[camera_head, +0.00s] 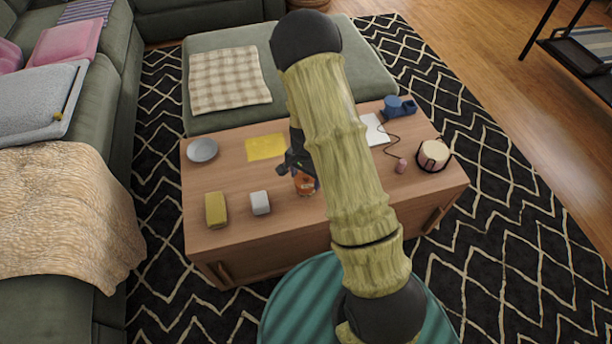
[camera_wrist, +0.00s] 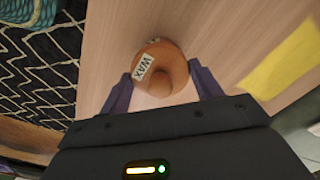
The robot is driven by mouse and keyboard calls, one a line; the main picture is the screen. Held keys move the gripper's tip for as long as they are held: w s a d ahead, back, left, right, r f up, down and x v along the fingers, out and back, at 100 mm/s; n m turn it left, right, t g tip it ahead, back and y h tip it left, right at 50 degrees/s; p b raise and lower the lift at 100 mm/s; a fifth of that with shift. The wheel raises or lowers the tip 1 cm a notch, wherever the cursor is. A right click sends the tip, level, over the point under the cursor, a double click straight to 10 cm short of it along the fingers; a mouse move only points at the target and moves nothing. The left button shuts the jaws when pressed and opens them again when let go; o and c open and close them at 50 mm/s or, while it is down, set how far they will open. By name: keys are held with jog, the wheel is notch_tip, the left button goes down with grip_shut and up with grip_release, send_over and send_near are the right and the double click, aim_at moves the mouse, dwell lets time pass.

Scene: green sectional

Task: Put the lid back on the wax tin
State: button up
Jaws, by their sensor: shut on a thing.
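The wax tin (camera_wrist: 151,51) is orange-brown and carries a pale WAX label in the wrist view. In the head view the tin (camera_head: 306,185) stands on the wooden table, partly behind my arm. The gripper (camera_head: 298,163) is just above and behind the tin in the head view. The lid is hidden there. I cannot tell whether lid and tin touch.
On the table (camera_head: 226,238) are a grey plate (camera_head: 202,150), a yellow sheet (camera_head: 265,147), a yellow sponge-like block (camera_head: 216,210), a white block (camera_head: 260,202), a blue object (camera_head: 399,107) and a cream candle-like pot (camera_head: 433,155). The table's left part has free room.

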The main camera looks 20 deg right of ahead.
dwell(0.8)
jog(key=o, duration=1.3)
jog(key=shift+c, duration=0.2)
jog(key=shift+r+p, duration=0.1)
jog(key=shift+p, duration=0.2)
jog(key=shift+r+p, duration=3.25)
jog(key=shift+r, duration=0.2)
jog(key=shift+c, duration=0.4)
grip_shut()
